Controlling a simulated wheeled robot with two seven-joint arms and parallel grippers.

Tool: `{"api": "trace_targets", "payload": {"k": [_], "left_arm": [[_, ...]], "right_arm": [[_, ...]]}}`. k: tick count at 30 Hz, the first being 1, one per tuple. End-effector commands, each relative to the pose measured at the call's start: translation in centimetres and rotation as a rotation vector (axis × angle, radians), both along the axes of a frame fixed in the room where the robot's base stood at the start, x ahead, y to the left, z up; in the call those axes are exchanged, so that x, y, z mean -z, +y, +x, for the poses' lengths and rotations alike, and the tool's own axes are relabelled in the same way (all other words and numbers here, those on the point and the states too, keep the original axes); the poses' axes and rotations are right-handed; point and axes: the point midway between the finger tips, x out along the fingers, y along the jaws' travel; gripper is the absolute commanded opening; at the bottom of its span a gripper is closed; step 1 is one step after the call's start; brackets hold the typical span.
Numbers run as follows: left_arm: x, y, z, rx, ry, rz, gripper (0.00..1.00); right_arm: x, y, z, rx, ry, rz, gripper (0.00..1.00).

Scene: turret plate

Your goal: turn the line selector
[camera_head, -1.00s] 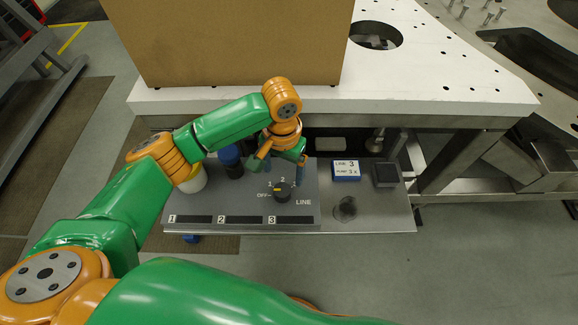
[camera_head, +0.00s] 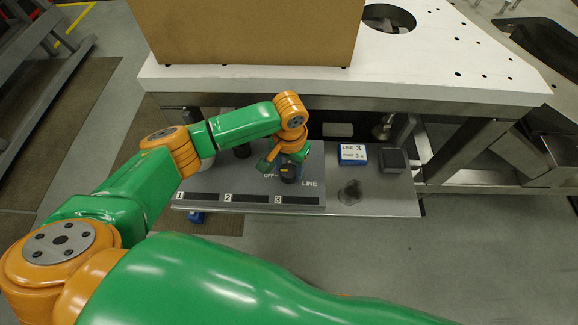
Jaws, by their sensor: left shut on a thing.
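The line selector (camera_head: 290,178) is a dark rotary knob on a grey panel (camera_head: 236,184). "OFF" and "LINE" are printed beside it; the position numbers are covered by my gripper. My left gripper (camera_head: 285,168) is over the knob from above and is shut on it. The fingers hide most of the knob, so I cannot tell where its pointer stands. A blue block with a white label (camera_head: 353,154) stands right of the panel, and its label reads "LINE 3" with a smaller line below. My right gripper is not in view.
Labels 1, 2 and 3 run along the panel's front. A dark square block (camera_head: 393,160) and a round dark piece (camera_head: 351,192) sit on the tray to the right. A white plate (camera_head: 430,60) with a brown box (camera_head: 245,30) overhangs behind.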

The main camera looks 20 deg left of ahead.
Motion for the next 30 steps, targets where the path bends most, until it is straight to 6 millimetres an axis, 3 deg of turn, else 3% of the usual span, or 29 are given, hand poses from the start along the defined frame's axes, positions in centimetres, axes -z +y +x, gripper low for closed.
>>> {"api": "trace_targets", "payload": {"k": [11,30], "left_arm": [[-0.3,0.0,0.0,0.090,0.002,0.001,0.01],[-0.3,0.0,0.0,0.663,-0.001,0.000,0.01]], "right_arm": [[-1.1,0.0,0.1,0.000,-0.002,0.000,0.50],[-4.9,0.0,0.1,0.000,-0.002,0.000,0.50]]}}
